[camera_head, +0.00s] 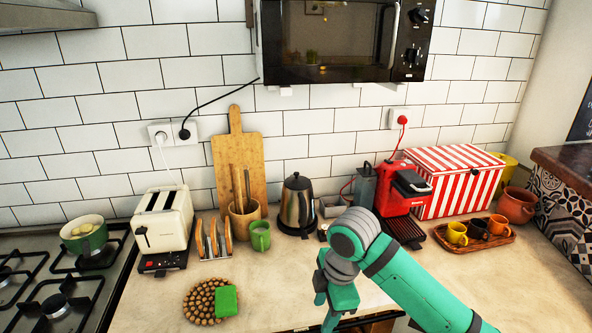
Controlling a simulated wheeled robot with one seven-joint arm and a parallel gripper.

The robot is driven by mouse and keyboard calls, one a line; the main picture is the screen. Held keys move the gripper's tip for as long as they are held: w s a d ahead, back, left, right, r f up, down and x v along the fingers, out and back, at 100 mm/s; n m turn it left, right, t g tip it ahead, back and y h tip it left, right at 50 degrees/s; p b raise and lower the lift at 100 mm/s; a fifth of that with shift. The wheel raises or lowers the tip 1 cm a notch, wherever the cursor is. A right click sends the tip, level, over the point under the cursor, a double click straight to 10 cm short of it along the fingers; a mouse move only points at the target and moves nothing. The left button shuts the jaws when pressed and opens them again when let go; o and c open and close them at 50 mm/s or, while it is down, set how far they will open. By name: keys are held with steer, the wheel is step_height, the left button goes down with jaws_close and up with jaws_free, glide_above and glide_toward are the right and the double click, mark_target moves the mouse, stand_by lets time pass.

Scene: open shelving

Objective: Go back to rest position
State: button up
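My arm (425,287), teal with grey joints, reaches in from the lower right. It bends at a grey joint above the front of the counter. My gripper (329,306) hangs below that joint, pointing down near the counter's front edge. Its fingers are small and partly hidden, so I cannot tell if they are open or shut. I see nothing clearly held in it.
A round brown trivet (199,303) with a green block (227,301) lies left of my gripper. The kettle (297,204), red coffee machine (398,190) and cup tray (474,236) stand behind. The counter (270,283) between trivet and gripper is clear.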

steer(key=w+a+r+m+t+y, duration=0.1)
steer(key=w+a+m+t+y, duration=0.2)
steer(key=a, duration=0.6)
steer(key=w+a+m+t+y, duration=0.1)
steer(key=a+m+t+y, duration=0.2)
steer(key=a, duration=0.5)
steer(key=w+a+r+m+t+y, duration=0.1)
steer(key=w+a+m+t+y, duration=0.15)
steer(key=a+y, duration=0.45)
steer(key=s+d+f+m+t+h, duration=0.35)
steer(key=s+f+m+h, duration=0.3)
steer(key=s+f, duration=0.25)
steer(key=s+d+f+m+t+h, duration=0.3)
steer(key=s+d+f+m+h, duration=0.1)
steer(key=s+f+m+h, duration=0.3)
steer(key=s+d+f+n, duration=0.1)
steer(key=s+d, duration=0.4)
steer(key=s, duration=0.7)
steer(key=s+d+f+h, duration=0.1)
steer(key=s+d, duration=0.4)
steer(key=s, duration=0.8)
steer(key=shift+n+g, duration=0.4)
